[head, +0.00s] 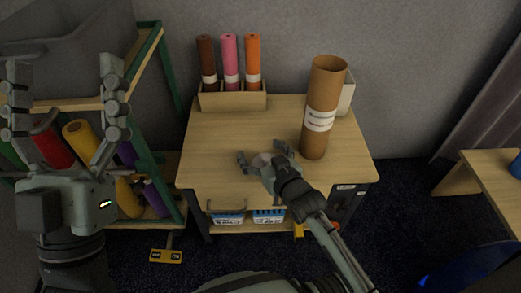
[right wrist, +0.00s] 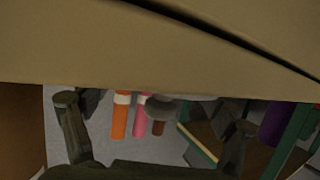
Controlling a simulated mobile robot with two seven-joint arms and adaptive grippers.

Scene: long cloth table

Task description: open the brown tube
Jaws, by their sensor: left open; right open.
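The large brown tube (head: 321,100) stands upright on the right part of the table, with a pale label around its middle. Its top end looks like an open, darker hollow. A brown surface at the left edge of the right wrist view (right wrist: 20,132) looks like part of it. My right gripper (head: 264,158) is open, low over the table to the left of the tube and apart from it. A small grey disc (right wrist: 162,107), perhaps a cap, shows between its fingers; I cannot tell whether they touch it. My left gripper (head: 62,68) is open and empty, raised at the far left.
A wooden holder (head: 232,101) with brown, pink and orange rolls stands at the table's back left. A white object (head: 347,95) is partly hidden behind the tube. A green-framed shelf (head: 160,110) with coloured rolls stands left. The table's (head: 215,140) left part is clear.

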